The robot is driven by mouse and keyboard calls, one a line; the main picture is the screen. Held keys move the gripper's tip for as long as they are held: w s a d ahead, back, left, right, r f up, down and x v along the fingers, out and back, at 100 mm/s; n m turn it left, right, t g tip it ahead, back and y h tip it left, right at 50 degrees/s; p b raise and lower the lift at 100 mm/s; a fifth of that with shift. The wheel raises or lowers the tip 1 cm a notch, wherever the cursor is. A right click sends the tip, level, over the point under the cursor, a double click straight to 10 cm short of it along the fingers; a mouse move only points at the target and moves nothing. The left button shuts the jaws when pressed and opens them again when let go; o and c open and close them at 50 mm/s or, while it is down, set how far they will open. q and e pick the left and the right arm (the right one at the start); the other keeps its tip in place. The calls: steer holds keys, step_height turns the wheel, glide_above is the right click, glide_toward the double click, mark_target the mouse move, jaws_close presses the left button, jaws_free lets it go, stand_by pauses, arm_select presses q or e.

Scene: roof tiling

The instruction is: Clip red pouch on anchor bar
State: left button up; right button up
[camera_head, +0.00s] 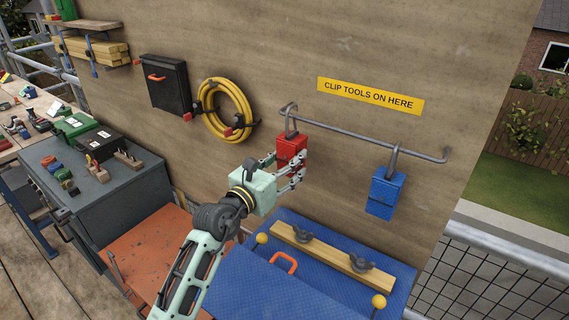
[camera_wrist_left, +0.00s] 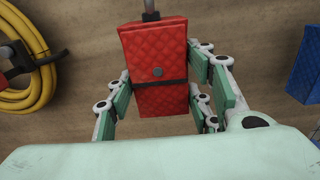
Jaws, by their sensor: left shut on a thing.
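The red pouch (camera_head: 291,148) is at the left end of the grey anchor bar (camera_head: 350,133), under the yellow sign. A grey clip (camera_head: 290,120) rises from its top to the bar; I cannot tell whether it is closed around the bar. My left gripper (camera_head: 290,168) is shut on the pouch from the front. In the left wrist view the quilted red pouch (camera_wrist_left: 158,62) hangs upright between the fingers (camera_wrist_left: 160,98), with a dark strap and snap. A blue pouch (camera_head: 386,193) hangs from the bar further right by its grey clip. My right gripper is not in view.
A yellow hose coil (camera_head: 227,109) and a black case (camera_head: 166,85) hang on the wall to the left. A blue bench (camera_head: 290,290) with a wooden strip and yellow knobs stands below. The bar between the two pouches is free.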

arm_select(q)
steer(key=shift+w+d+r, duration=0.1)
steer(key=shift+w, duration=0.1)
steer(key=shift+w+d, duration=0.4)
steer(key=shift+w, duration=0.15)
steer(key=shift+w+p, duration=0.1)
steer(key=shift+p, duration=0.2)
stand_by(0.8)
stand_by(0.4)
steer(key=shift+f+b, duration=0.3)
steer(key=shift+f, duration=0.35)
steer(key=shift+f, duration=0.4)
